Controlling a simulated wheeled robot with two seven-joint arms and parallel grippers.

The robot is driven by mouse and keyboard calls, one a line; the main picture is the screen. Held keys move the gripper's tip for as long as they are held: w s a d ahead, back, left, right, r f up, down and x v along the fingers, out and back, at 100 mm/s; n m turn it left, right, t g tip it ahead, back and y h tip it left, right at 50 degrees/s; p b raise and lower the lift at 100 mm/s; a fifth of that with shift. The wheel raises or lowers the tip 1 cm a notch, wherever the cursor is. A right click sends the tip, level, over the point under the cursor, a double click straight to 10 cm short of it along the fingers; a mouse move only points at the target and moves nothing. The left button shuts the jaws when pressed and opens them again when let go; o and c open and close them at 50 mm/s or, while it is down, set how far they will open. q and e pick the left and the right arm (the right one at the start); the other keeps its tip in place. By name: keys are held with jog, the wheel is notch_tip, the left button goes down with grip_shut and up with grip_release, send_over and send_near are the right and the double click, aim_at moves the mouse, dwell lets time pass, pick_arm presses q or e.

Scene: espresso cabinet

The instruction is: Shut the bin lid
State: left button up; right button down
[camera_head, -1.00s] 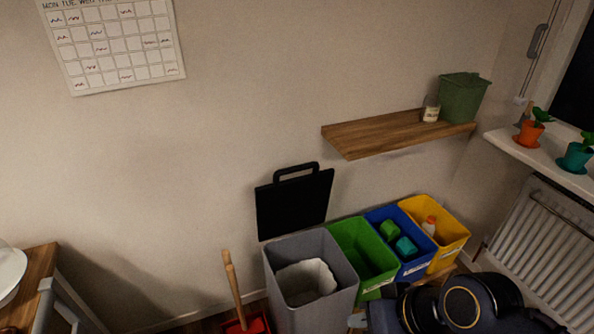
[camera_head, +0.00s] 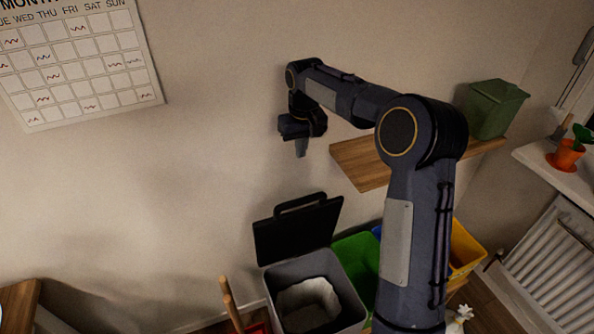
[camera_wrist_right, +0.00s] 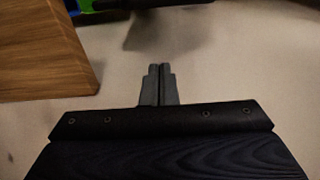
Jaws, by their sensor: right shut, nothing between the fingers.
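The grey bin (camera_head: 350,302) stands against the wall with a pale liner or bag inside. Its black lid (camera_head: 297,232) stands raised at the back of the bin, with a loop handle on its top edge. My right gripper (camera_head: 301,150) is above the lid, apart from it, near the wall, with fingers pointing down. In the right wrist view its fingers (camera_wrist_right: 158,84) are together and empty. A dark edge at the top of that view may be part of the lid. My left gripper is not in view.
A wooden shelf (camera_head: 360,165) with a green container (camera_head: 492,108) is right of my right gripper. Green (camera_head: 357,258) and yellow (camera_head: 467,250) bins stand right of the grey bin, partly hidden by my arm. A wooden handle (camera_head: 228,300) stands at its left.

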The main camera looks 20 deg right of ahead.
notch_tip(320, 180, down, 11)
jog(key=s+p, duration=0.2)
jog(key=shift+s+f, duration=0.15)
jog(key=shift+s, duration=0.2)
jog(key=shift+a, duration=0.1)
